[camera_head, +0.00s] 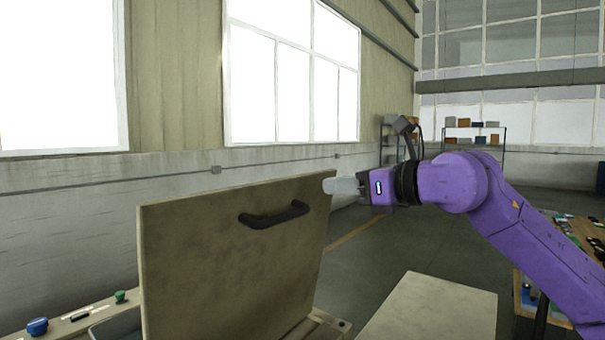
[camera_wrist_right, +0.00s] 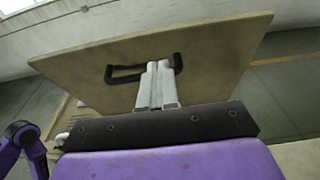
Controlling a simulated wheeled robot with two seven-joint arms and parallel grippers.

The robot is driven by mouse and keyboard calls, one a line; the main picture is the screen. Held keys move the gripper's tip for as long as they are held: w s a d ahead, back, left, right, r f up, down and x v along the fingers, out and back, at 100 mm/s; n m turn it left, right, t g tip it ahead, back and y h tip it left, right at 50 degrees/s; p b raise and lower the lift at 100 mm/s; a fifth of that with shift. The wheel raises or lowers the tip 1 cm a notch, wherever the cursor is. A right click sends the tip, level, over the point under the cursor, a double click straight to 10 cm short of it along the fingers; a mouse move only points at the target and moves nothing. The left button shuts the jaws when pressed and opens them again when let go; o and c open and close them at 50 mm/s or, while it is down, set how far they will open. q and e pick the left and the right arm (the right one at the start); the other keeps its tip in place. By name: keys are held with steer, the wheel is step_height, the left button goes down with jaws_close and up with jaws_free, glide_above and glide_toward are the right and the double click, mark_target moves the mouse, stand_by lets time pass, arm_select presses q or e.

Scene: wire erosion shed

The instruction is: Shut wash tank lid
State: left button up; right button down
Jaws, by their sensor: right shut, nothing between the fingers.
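The wash tank lid (camera_head: 215,250) is a flat beige panel standing raised, close to upright, in the head view. A black bar handle (camera_head: 274,215) is on the side facing me, near the top edge. My right gripper (camera_head: 328,186) comes in from the right, its grey fingers shut and empty, its tip overlapping the lid's upper right edge. In the right wrist view, the fingers (camera_wrist_right: 157,82) point at the lid (camera_wrist_right: 215,60) and cover part of the handle (camera_wrist_right: 124,73). I cannot tell whether they touch it.
A beige block (camera_head: 430,312) stands right of the lid. A cluttered table (camera_head: 575,232) is at far right, shelves (camera_head: 475,140) at the back.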

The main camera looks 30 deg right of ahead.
mark_target(289, 180)
steer(key=p+x, duration=0.1)
steer(key=x, duration=0.4)
steer(key=r+p+x, duration=0.1)
steer(key=x, duration=0.1)
steer(key=shift+w+a+p, duration=0.1)
steer(key=shift+w+p, duration=0.2)
steer(key=shift+p, duration=0.05)
steer(key=shift+w+a, duration=0.1)
steer(key=shift+w, duration=0.25)
steer(key=shift+r, duration=0.1)
